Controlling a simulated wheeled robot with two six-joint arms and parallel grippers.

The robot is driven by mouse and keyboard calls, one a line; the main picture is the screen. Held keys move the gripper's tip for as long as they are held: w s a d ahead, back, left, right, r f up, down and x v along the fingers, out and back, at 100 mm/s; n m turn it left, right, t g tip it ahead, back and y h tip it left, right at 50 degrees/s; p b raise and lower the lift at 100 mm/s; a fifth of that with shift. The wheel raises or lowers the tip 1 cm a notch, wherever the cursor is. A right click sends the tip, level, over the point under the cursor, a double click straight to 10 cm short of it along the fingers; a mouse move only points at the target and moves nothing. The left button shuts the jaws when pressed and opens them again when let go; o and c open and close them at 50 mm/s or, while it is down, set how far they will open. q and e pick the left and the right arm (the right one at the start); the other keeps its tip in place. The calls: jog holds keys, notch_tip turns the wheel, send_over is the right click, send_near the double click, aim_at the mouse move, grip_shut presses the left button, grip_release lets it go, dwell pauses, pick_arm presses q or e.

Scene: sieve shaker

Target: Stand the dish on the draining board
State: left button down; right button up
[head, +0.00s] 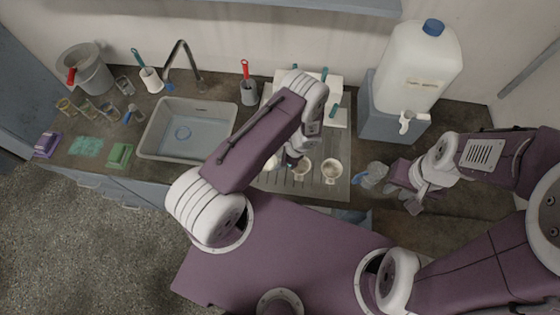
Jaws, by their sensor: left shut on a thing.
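The draining board (338,190) is a grooved metal surface right of the sink. My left gripper (291,159) is low over it, shut on a small pale dish (271,163), mostly hidden by the gripper and arm. I cannot tell whether the dish touches the board. Two small whitish cups or dishes stand on the board, one close by my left gripper (302,170) and one further right (331,172). My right gripper (404,198) is over the dark counter right of the board; its finger opening is unclear.
The sink (187,130) is left of the board. A clear, bluish item (374,173) lies between the board and my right gripper. A large white tank (418,65) with a tap stands behind on a grey block (383,125). A pot with a red-handled tool (248,92) stands behind.

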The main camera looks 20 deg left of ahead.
pick_arm(q)
jog(key=shift+f, duration=0.2)
jog(key=c, duration=1.1)
grip_release()
jog(key=shift+r, duration=0.1)
jog(key=shift+o, duration=0.2)
